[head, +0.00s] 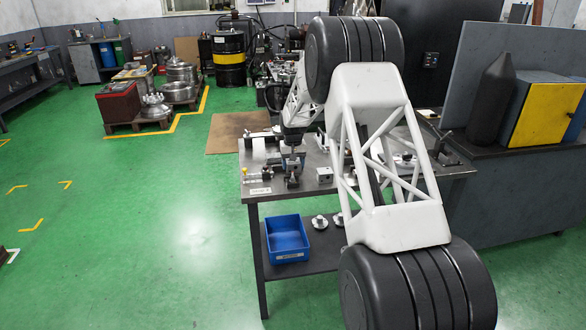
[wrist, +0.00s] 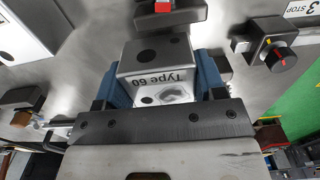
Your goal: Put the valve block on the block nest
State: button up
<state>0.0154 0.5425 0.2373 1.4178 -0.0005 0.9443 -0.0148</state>
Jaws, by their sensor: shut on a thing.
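The valve block is a silvery metal block (wrist: 157,68) with dark round holes and an upside-down "Type 60" label, in the middle of the wrist view. My gripper (wrist: 163,88) is shut on it, with blue parts close against both its sides. In the head view my gripper (head: 293,160) is over the left part of the workbench; the block is too small there to make out clearly. I cannot single out the block nest with certainty. The block's underside is hidden, so I cannot tell whether it touches anything below.
The workbench (head: 262,205) carries several small fixtures, including a grey block (head: 325,174). A black knob with a red mark (wrist: 278,55) and a red-topped part (wrist: 165,8) are near the held block. A blue bin (head: 287,240) is on the lower shelf.

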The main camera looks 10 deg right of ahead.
jog(key=shift+f, duration=0.85)
jog(key=shift+f, duration=0.15)
jog(key=o, duration=1.1)
jog(key=shift+o, duration=0.2)
notch_tip(320, 180, up, 12)
jog(key=shift+r, duration=0.15)
